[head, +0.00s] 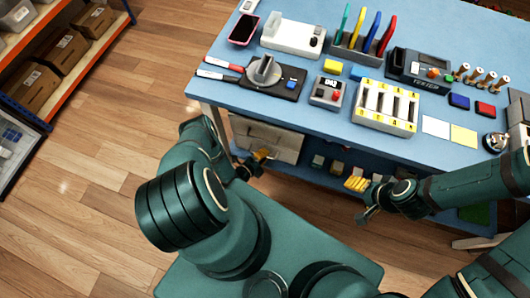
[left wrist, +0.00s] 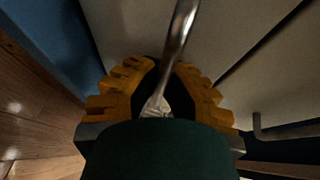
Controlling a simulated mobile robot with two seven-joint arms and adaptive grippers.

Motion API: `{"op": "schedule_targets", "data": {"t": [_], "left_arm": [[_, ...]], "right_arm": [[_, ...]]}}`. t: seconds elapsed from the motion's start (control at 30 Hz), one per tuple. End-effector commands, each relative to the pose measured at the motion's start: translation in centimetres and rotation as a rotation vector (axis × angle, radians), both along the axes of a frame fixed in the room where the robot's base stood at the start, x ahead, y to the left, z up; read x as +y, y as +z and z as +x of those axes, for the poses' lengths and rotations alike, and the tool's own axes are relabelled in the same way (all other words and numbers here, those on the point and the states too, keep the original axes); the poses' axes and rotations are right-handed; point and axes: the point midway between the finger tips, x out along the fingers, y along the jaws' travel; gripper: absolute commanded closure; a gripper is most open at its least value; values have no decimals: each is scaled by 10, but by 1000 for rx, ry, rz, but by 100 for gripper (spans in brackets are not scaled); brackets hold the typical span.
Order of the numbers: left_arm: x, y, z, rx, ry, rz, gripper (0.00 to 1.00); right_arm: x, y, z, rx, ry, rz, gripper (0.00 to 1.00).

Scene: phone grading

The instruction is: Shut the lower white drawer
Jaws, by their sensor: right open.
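The white drawer unit (head: 268,138) is under the left part of the blue table in the head view. My left gripper (head: 259,158) is at its front, low down. In the left wrist view, pale drawer fronts (left wrist: 235,35) fill the top, with a dark seam running between two of them. A metal handle (left wrist: 181,32) runs between the yellow fingers of my left gripper (left wrist: 166,68). Whether the fingers press on it is unclear. A second handle (left wrist: 257,127) is at right. Which drawer is the lower one, and how far out it stands, is unclear. My right gripper (head: 362,198) is open and empty before the table.
The blue table (head: 225,95) carries a phone (head: 243,29), a tester (head: 420,68), a slotted white tray (head: 387,106) and several tools. Small blocks stand on a shelf below. A rack with boxes (head: 62,52) is at far left. Wooden floor at left is clear.

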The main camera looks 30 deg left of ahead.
Motion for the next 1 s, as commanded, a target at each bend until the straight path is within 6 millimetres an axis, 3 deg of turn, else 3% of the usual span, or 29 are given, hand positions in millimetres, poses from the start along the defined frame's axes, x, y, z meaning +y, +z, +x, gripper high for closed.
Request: {"op": "schedule_targets", "data": {"t": [0.13,0.2,0.23,0.67,1.0], "left_arm": [[1,1,1,-5,1,0,100],[1,1,1,-5,1,0,71],[1,1,1,-5,1,0,61],[3,2,-7,-1,1,0,61],[13,14,-69,0,3,1,61]], "right_arm": [[0,0,0,1,0,0,32],[0,0,0,0,0,0,32],[0,0,0,0,0,0,32],[0,0,0,0,0,0,32],[0,0,0,0,0,0,32]]}}
